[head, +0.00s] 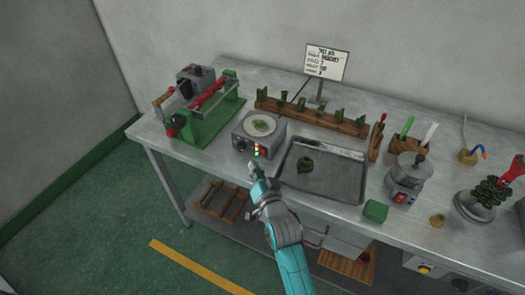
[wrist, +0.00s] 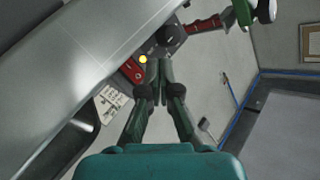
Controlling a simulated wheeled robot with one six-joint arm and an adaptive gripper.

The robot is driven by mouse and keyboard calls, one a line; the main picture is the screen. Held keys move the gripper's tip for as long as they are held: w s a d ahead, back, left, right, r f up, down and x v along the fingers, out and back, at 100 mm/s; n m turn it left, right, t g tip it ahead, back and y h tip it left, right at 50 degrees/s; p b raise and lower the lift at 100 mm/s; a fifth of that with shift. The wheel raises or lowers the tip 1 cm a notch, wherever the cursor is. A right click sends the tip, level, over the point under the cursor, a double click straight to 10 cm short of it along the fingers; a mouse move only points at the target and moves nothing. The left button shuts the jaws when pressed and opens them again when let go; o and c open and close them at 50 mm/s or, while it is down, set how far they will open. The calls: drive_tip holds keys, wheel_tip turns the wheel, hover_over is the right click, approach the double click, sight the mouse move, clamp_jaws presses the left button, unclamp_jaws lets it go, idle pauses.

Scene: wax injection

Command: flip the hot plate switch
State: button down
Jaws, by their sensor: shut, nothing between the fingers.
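In the wrist view a red switch (wrist: 131,70) sits left of my fingertips, beside a lit yellow lamp (wrist: 143,59) and a dark knob (wrist: 168,35). My gripper (head: 254,168) is shut and empty, just in front of the hot plate's front face. Its fingertips show together in the wrist view (wrist: 160,64). I cannot tell whether they touch the panel.
A metal tray (head: 336,148) with a green piece stands right of the hot plate. A green-based machine (head: 208,122) stands left. A wooden rack (head: 335,124) runs behind. A metal pot (head: 405,178) is farther right. The floor before the bench is open.

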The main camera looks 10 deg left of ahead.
drive_tip(key=shift+w+d+r, duration=0.1)
drive_tip(key=shift+w+d, duration=0.15)
drive_tip(key=shift+w, duration=0.45)
drive_tip(key=shift+w+d+r, duration=0.1)
drive_tip(key=shift+w+d, duration=0.15)
drive_tip(key=shift+w, duration=0.4)
drive_tip(key=shift+w, duration=0.1)
idle(0.5)
drive_tip(key=shift+w+d, duration=0.15)
drive_tip(key=shift+w, duration=0.1)
drive_tip(key=shift+w+d, duration=0.1)
drive_tip(key=shift+w, duration=0.2)
idle(0.6)
drive_tip(key=shift+s, duration=0.1)
drive_tip(key=shift+s+a, duration=0.25)
drive_tip(key=shift+s, duration=0.35)
drive_tip(key=shift+s+a+f, duration=0.1)
drive_tip(key=shift+s+a, duration=0.2)
drive_tip(key=shift+s, duration=0.5)
drive_tip(key=shift+s+a+f, duration=0.1)
drive_tip(key=shift+s+a, duration=0.15)
drive_tip(key=shift+s, duration=0.5)
drive_tip(key=shift+s+a+f, duration=0.1)
drive_tip(key=shift+s+a, duration=0.2)
drive_tip(key=shift+s, duration=0.5)
